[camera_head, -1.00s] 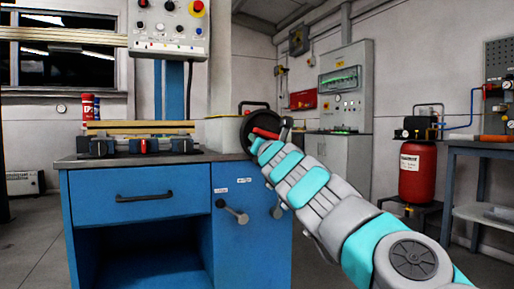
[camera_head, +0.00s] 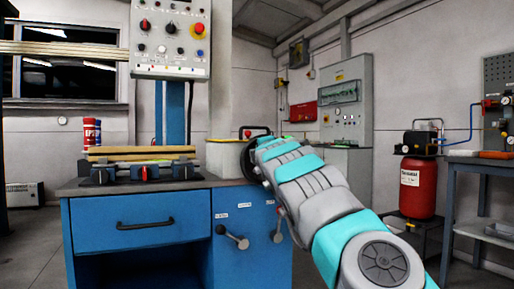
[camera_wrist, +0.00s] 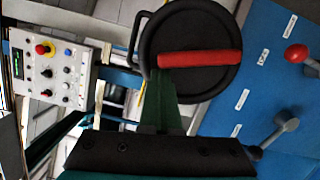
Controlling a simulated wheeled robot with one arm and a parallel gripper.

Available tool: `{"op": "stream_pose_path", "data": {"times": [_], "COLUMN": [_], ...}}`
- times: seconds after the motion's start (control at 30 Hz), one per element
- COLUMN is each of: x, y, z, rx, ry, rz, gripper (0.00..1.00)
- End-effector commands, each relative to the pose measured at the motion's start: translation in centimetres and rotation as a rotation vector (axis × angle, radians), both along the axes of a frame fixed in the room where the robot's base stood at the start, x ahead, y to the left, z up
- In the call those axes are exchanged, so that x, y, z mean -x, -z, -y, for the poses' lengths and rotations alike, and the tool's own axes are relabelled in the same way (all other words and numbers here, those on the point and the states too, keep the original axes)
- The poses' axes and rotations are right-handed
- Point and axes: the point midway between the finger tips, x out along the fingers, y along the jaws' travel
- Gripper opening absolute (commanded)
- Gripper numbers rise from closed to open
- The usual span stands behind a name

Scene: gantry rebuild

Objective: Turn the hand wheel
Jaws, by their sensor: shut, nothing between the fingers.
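The hand wheel (camera_wrist: 190,25) is a dark round disc with a red handle bar across it in the wrist view. In the head view the hand wheel (camera_head: 247,160) shows only as a dark edge at the cabinet's right top corner, mostly hidden behind my arm. My gripper (camera_wrist: 160,78) is shut and empty. Its dark green fingers reach up to the lower left part of the wheel, by the left end of the red handle (camera_wrist: 200,59). I cannot tell whether they touch. In the head view the fingers are hidden by my arm.
The blue cabinet (camera_head: 140,222) has a lever (camera_head: 232,237) on its front; a red-knobbed lever (camera_wrist: 296,53) shows in the wrist view. The control panel (camera_head: 171,38) hangs above the bench. A red tank (camera_head: 418,187) stands at the right. Open floor lies between.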

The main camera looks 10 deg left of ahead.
Motion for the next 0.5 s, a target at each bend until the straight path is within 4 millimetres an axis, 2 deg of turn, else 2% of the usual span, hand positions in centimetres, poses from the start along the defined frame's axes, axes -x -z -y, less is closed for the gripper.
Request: {"op": "stream_pose_path", "data": {"times": [0.03,0.5], "x": [-0.2,-1.2], "y": [-0.7,-1.6], "z": [0.4,1.9], "rx": [-0.039,-0.374], "ry": [0.004,0.002], "rz": [-0.024,-0.252], "gripper": [0.0,0.0]}}
